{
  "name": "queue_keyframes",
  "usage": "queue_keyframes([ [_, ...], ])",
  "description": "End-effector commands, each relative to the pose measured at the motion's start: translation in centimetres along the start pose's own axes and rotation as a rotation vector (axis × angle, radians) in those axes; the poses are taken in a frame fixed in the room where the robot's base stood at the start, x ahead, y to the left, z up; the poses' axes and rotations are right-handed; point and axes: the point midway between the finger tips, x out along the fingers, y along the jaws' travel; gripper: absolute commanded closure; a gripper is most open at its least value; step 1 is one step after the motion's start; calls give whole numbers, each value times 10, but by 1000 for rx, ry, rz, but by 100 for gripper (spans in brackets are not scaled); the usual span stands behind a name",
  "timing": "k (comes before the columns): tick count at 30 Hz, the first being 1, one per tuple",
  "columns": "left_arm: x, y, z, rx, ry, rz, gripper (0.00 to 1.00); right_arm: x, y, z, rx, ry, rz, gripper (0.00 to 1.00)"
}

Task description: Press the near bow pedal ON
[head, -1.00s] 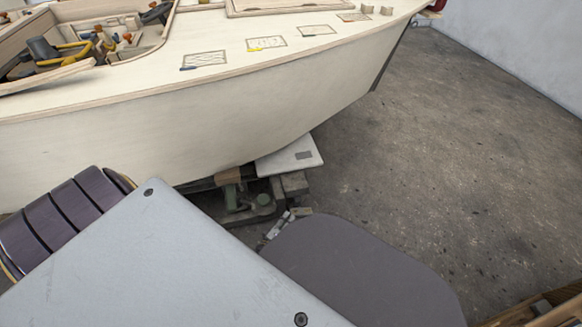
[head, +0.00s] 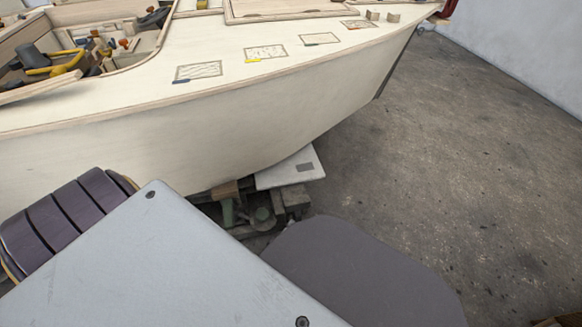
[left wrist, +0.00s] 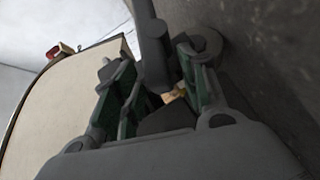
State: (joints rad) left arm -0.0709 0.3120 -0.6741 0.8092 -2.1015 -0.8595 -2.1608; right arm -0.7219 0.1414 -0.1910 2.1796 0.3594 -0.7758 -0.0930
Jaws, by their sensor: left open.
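No part in the head view shows clearly as the near bow pedal. A pale flat plate (head: 290,168) with a small dark grey patch sticks out under the hull (head: 290,120); I cannot tell whether it belongs to the pedal. My left gripper (head: 246,212) shows only in part, low under the hull beside this plate, with green and dark grey parts. In the left wrist view my left gripper (left wrist: 152,85) is open, its green-edged fingers apart. A dark upright shape stands between them, not clearly identifiable. My right gripper is not in view.
The deck carries several small framed panels (head: 265,53) and a cockpit with dark and yellow parts (head: 50,60). Bare concrete floor (head: 450,180) lies open to the right, up to a pale wall (head: 530,50).

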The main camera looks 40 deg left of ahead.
Motion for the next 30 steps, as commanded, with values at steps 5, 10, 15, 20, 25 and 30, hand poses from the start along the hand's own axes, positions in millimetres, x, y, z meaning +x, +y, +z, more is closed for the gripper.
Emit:
queue_keyframes([
  [5, 0, 0, 0, 0, 0, 0, 62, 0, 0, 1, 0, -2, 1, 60],
  [10, 0, 0, 0, 0, 0, 0, 84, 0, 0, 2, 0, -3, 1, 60],
  [15, 0, 0, 0, 0, 0, 0, 100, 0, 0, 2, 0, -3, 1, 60],
  [20, 0, -1, 0, -3, 1, 2, 100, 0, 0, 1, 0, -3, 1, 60],
  [25, 0, -3, 1, -19, 4, 15, 100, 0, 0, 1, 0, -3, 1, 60],
  [30, 0, -6, 0, -42, 6, 35, 100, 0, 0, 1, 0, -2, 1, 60],
])
